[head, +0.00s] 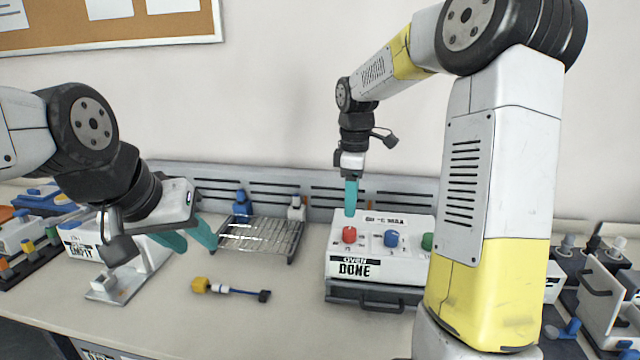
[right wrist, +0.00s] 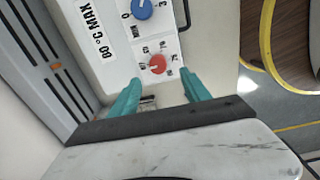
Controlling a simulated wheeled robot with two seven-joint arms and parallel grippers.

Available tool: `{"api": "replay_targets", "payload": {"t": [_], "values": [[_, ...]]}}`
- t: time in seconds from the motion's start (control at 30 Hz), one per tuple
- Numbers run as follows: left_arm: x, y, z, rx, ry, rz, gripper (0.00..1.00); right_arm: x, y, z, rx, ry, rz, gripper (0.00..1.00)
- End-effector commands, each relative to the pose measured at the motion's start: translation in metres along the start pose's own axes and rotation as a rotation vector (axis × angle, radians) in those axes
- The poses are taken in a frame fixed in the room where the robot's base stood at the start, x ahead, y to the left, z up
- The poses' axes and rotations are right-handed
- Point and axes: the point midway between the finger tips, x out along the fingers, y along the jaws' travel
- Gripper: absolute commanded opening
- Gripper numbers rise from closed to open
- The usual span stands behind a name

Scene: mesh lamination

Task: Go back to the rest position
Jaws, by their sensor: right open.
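My right gripper (head: 350,212) points down just above the red knob (head: 349,235) of the white oven box (head: 345,258). In the right wrist view its two teal fingers (right wrist: 160,90) stand apart, with the red knob (right wrist: 157,64) seen beyond the gap. I cannot tell if a finger touches the knob. My left gripper (head: 192,243) is at the left, its teal fingers spread apart, with nothing seen between them.
A wire rack (head: 258,238) stands between the grippers. A yellow-handled tool (head: 230,289) lies on the bench in front of it. The oven also has a blue knob (head: 390,238) and a green knob (head: 428,241). Grey units (head: 608,290) stand at the right. The front bench is mostly clear.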

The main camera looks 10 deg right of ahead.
Motion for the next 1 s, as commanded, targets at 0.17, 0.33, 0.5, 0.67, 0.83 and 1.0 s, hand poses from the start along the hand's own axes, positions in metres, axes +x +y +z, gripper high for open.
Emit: {"api": "replay_targets", "payload": {"t": [0.17,0.33,0.5,0.67,0.83,1.0], "values": [[0.0,0.0,0.0,0.0,0.0,0.0,0.36,-0.041,-0.045,0.011,0.221,0.052,0.093,0.55],[0.0,0.0,0.0,0.0,0.0,0.0,0.36,-0.07,-0.102,0.027,0.513,0.163,0.172,0.55],[0.0,0.0,0.0,0.0,0.0,0.0,0.36,-0.082,-0.158,0.042,0.802,0.318,0.21,0.55],[0.0,0.0,0.0,0.0,0.0,0.0,0.36,-0.08,-0.197,0.051,1.021,0.461,0.202,0.55],[0.0,0.0,0.0,0.0,0.0,0.0,0.36,-0.075,-0.218,0.054,1.147,0.549,0.178,0.55],[0.0,0.0,0.0,0.0,0.0,0.0,0.36,-0.074,-0.223,0.055,1.176,0.567,0.169,0.55]]}}
